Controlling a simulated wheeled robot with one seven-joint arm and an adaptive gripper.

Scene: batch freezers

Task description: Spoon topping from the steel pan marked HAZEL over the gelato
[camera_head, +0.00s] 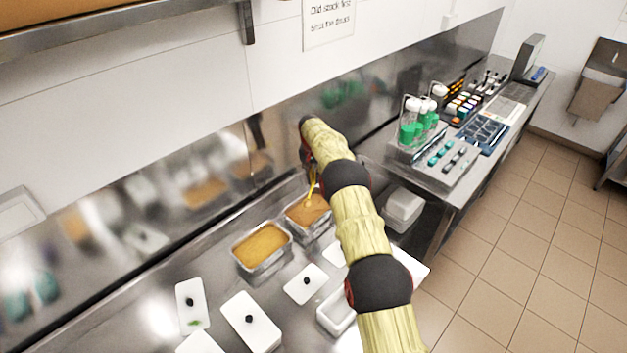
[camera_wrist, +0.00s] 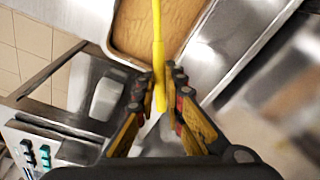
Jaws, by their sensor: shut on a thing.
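My gripper (camera_wrist: 160,88) is shut on the handle of a yellow spoon (camera_wrist: 157,35) in the wrist view. The spoon reaches over a steel pan of tan-brown contents (camera_wrist: 188,20); whether its tip touches them is hidden. In the head view the spoon (camera_head: 311,184) hangs above the right-hand steel pan (camera_head: 318,233), with my arm partly in front. A second steel pan (camera_head: 262,268) with orange-brown contents stands to its left. No HAZEL marking is readable, and I cannot tell which pan holds the gelato.
Several white lids with black knobs (camera_head: 249,319) lie on the steel counter in front of the pans. A white container (camera_head: 403,208) stands right of my arm. A side counter (camera_head: 455,165) holds green-filled cups (camera_head: 412,130) and small items. The steel backsplash (camera_head: 230,160) rises close behind the pans.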

